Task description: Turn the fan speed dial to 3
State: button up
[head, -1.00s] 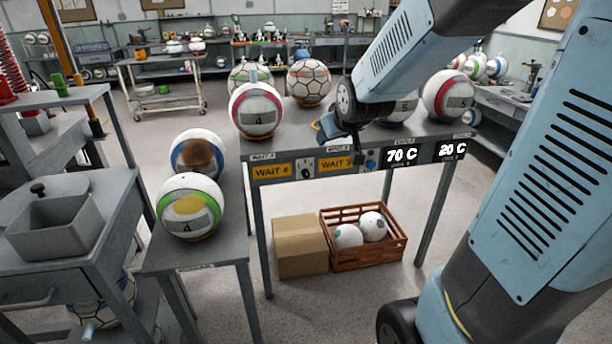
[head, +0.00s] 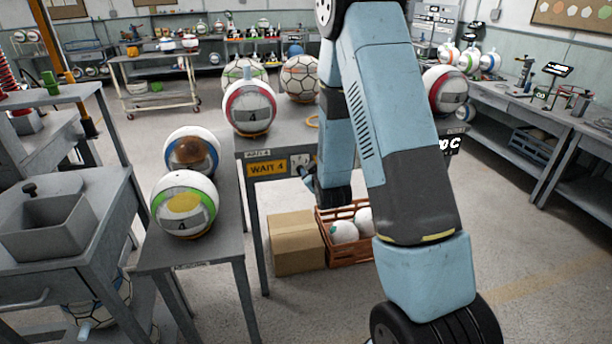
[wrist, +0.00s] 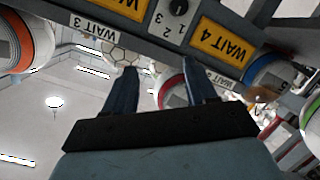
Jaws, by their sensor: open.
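A small dial (wrist: 178,7) with a dark knob sits on a white plate on the bench front, between two yellow signs, at the top edge of the wrist view. Figures 1, 2 and 3 show beside it; that view is upside down. Where its pointer stands is too small to tell, and no fan label is readable. In the head view the dial plate (head: 299,163) shows right of the WAIT 4 sign, partly hidden by my arm. My gripper (wrist: 160,67) is open and empty, its two dark blue fingers apart from the dial. In the head view it is mostly hidden.
The yellow WAIT 4 sign (wrist: 222,42) and WAIT 3 sign (wrist: 122,5) flank the dial. Balls, including a red-ringed one (head: 248,107), stand on the bench. A cardboard box (head: 296,243) and a wooden crate (head: 345,256) with balls lie below.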

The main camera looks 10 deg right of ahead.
notch_tip(320, 180, down, 9)
jog(key=s+n+t, duration=0.3)
jog(key=w, duration=1.4)
jog(key=shift+a+f+y, duration=0.2)
jog(key=shift+a+y, duration=0.15)
jog(key=shift+y, duration=0.05)
jog(key=shift+s, duration=0.1)
jog(key=c, duration=1)
jog(key=shift+d, duration=0.5)
jog(key=shift+c, duration=0.2)
jog(key=shift+a, duration=0.55)
grip_shut()
grip_release()
jog(key=shift+a+r, duration=0.1)
jog(key=shift+a, duration=0.1)
